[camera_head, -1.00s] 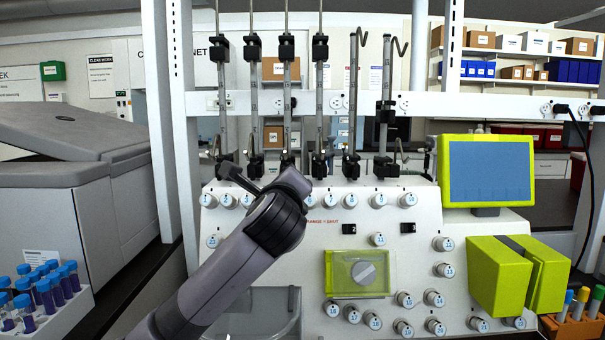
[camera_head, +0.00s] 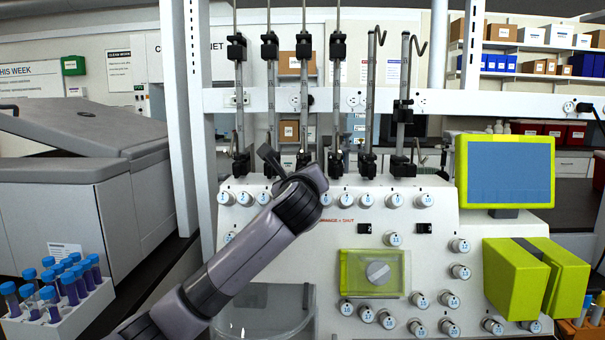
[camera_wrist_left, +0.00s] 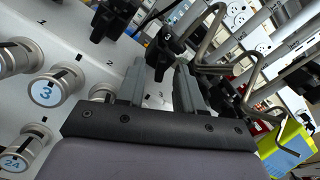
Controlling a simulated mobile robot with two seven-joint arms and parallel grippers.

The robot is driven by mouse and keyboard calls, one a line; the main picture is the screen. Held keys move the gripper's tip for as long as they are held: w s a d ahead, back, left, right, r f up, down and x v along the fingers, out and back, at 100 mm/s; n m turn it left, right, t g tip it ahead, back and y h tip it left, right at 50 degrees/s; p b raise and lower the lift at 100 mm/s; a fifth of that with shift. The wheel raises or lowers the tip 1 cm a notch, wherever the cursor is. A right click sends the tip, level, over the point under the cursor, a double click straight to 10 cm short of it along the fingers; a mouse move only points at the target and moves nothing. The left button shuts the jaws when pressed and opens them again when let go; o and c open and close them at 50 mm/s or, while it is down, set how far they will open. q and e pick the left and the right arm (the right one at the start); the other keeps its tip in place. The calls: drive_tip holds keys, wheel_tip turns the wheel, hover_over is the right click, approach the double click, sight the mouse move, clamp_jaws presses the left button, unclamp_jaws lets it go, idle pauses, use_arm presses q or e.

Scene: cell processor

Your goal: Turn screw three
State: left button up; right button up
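Screw three is a round silver knob with a blue "3" on a white face; it shows at the left of the left wrist view (camera_wrist_left: 45,92). In the head view it appears to be the third knob (camera_head: 262,198) from the left in the panel's upper row, though the label is too small to read. My left gripper (camera_wrist_left: 157,85) is open, with a gap between its fingers and no knob in it. Screw three lies left of the fingers, apart from them.
Vertical rods with black clamps (camera_head: 270,48) stand above the knob row. A green-framed screen (camera_head: 505,170) and green blocks (camera_head: 515,280) are at the right. A tube rack (camera_head: 75,310) is at the lower left. In the wrist view, bent metal hooks (camera_wrist_left: 225,60) are beyond the fingers.

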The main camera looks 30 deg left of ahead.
use_arm(q)
drive_tip(key=shift+w+a, duration=0.1)
drive_tip(key=shift+w, duration=0.05)
clamp_jaws()
drive_tip(key=n+p, duration=0.2)
drive_tip(key=shift+n, duration=0.4)
drive_tip(key=shift+n+p, duration=0.5)
drive_tip(key=shift+n, duration=1.2)
